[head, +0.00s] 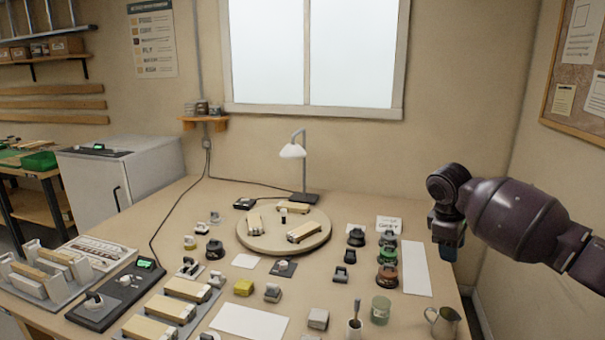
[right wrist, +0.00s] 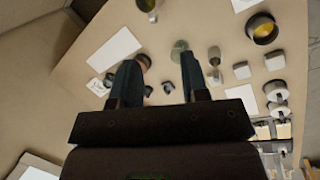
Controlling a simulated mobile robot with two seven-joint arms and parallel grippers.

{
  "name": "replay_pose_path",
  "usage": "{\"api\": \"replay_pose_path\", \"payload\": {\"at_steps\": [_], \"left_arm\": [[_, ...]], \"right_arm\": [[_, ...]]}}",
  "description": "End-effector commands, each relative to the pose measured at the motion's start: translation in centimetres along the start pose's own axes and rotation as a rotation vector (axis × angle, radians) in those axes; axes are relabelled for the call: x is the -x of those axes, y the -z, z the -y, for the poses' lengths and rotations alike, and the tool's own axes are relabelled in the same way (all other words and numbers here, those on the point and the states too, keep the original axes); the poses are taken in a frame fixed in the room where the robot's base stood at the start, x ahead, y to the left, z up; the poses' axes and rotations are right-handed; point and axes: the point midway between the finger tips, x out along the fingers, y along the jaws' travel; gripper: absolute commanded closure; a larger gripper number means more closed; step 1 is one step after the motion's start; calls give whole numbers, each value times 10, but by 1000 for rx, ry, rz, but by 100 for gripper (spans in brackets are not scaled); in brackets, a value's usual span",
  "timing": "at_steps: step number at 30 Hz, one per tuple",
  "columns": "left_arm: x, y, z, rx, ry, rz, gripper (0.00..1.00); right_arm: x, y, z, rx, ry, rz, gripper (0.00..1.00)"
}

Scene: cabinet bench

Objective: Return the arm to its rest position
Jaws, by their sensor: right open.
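My right arm comes in from the right in the head view, dark purple and black. Its gripper (head: 447,250) hangs fingers down at the right edge of the bench, beside the long white sheet. In the right wrist view the gripper (right wrist: 160,80) shows two dark fingers spread apart with nothing between their tips that it holds. The bench top (head: 345,210) lies below and to the left of it. My left gripper is not in the head view.
A round turntable (head: 260,242) with wooden blocks, a lamp (head: 293,151), several dark round holders, a glass jar (head: 380,310) and a metal pitcher (head: 442,321) stand on the bench. The long white sheet (head: 416,268) lies near the gripper. A wall with a pinboard (head: 578,75) is at the right.

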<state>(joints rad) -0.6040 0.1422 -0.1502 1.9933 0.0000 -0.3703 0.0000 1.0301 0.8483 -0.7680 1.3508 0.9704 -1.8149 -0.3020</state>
Motion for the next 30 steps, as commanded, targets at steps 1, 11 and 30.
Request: {"api": "replay_pose_path", "payload": {"at_steps": [1,11,30], "left_arm": [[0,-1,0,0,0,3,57],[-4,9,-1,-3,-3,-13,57],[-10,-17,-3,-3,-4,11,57]], "right_arm": [[2,8,-3,-9,-37,-45,59],[54,90,-8,-36,-326,-523,59],[-30,122,148,-188,-355,-1319,59]]}}
